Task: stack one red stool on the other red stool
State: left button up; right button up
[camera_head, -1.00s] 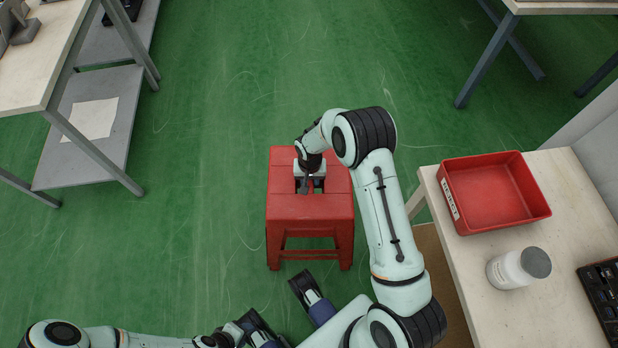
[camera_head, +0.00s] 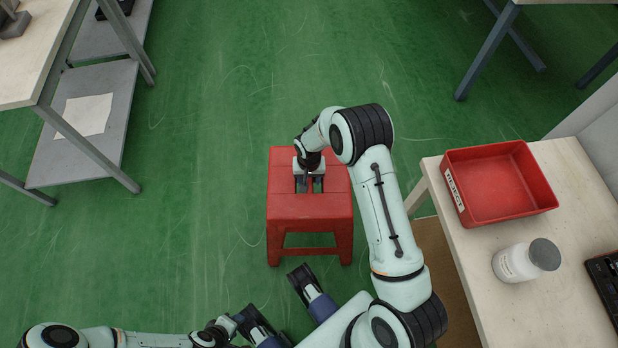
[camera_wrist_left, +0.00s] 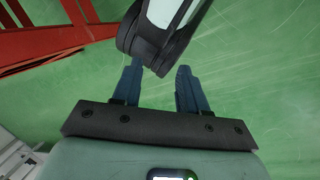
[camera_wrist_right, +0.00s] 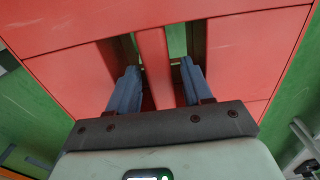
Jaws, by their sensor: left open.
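A red stool (camera_head: 310,207) with two slots in its seat is upright at the centre of the head view. My right gripper (camera_head: 309,185) reaches down onto the seat. Red bars of a stool (camera_wrist_left: 40,45) show at the upper left of the left wrist view; I cannot tell which stool. My left gripper (camera_wrist_left: 158,68) is open and empty, low beside my own body. Only one stool shows in the head view.
A light table (camera_head: 575,185) on the right holds a red tray (camera_head: 495,185) and a white jar (camera_head: 518,262). A table with a grey lower shelf (camera_head: 95,150) stands at the left. Another table leg (camera_head: 485,55) is at the upper right. Green floor (camera_head: 250,90) is clear beyond the stool.

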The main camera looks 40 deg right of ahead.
jog(key=shift+o, duration=0.3)
jog(key=shift+s+f, duration=0.1)
pick_arm(q)
jog(key=shift+g+h, duration=0.3)
jog(key=shift+g, duration=0.4)
jog(key=s+r+p, duration=0.1)
jog(key=s+d+r, duration=0.1)
jog(key=s+r+p, duration=0.1)
jog(key=shift+s+d+r+p, duration=0.2)
jog(key=shift+s+d+p, duration=0.1)
jog(key=shift+s+p, duration=0.1)
pick_arm(e)
notch_tip(320, 180, up, 14)
jog(key=shift+f, duration=0.25)
jog(key=shift+a, duration=0.1)
